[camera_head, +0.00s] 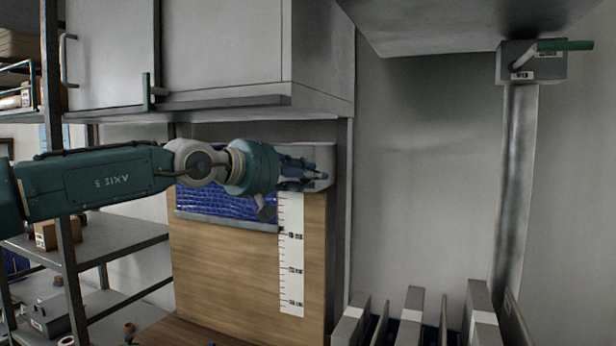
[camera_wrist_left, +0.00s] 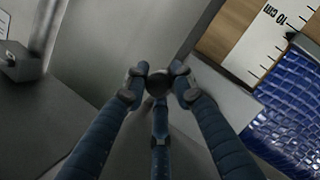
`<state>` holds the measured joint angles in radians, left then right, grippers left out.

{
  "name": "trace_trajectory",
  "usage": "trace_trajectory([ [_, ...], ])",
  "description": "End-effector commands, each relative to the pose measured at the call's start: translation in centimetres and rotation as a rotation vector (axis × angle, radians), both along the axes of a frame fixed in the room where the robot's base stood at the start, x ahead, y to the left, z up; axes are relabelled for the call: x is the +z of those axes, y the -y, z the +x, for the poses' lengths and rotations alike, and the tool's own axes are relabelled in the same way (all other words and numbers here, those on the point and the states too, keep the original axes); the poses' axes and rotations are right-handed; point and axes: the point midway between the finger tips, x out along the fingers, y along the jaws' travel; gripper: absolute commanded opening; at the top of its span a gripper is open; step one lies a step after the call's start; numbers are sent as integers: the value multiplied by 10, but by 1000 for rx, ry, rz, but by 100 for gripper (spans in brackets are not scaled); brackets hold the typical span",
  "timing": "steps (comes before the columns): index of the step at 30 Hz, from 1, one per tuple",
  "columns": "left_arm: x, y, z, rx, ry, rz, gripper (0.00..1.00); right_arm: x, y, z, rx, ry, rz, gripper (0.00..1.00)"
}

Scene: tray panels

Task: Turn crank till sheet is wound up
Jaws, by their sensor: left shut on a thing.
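The blue, glossy, grid-patterned sheet (camera_head: 222,208) hangs a short way down over the top of a wooden board (camera_head: 215,275). It also shows at the right of the left wrist view (camera_wrist_left: 290,112). A white scale strip (camera_head: 291,262) with black marks runs down the board beside it; its 10 cm mark shows in the left wrist view (camera_wrist_left: 272,30). My left gripper (camera_head: 312,178) is at the grey housing (camera_head: 322,157) at the board's top right. In the left wrist view its fingers are shut around the dark, round crank knob (camera_wrist_left: 158,84). The crank's arm is hidden.
A grey cabinet (camera_head: 225,45) overhangs the board. A grey box (camera_head: 515,62) with a green handle (camera_head: 565,45) sits on a post at the right. Several upright grey panels (camera_head: 405,320) stand at lower right. Metal shelves (camera_head: 110,235) are at left.

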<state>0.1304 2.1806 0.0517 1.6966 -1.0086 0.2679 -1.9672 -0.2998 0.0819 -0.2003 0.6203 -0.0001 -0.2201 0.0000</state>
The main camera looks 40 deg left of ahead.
Motion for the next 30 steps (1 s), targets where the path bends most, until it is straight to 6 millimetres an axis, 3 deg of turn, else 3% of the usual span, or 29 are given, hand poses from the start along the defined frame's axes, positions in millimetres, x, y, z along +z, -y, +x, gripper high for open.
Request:
trace_trajectory([
  [1,-10,2,0,-3,-23,-8,0,0,0,0,0,0,0,40],
  [6,-10,2,0,-3,-23,-9,0,0,-1,0,-1,0,1,40],
  [7,-10,2,0,-3,-23,-9,29,0,-1,0,-1,0,1,40],
  [9,-9,2,0,-2,-21,-7,40,0,-2,0,-1,1,2,40],
  [20,-3,0,-3,-1,-8,-3,40,0,-1,0,-1,0,2,40],
  [30,8,-4,-49,-2,-3,-4,40,0,-1,0,-1,0,1,40],
])
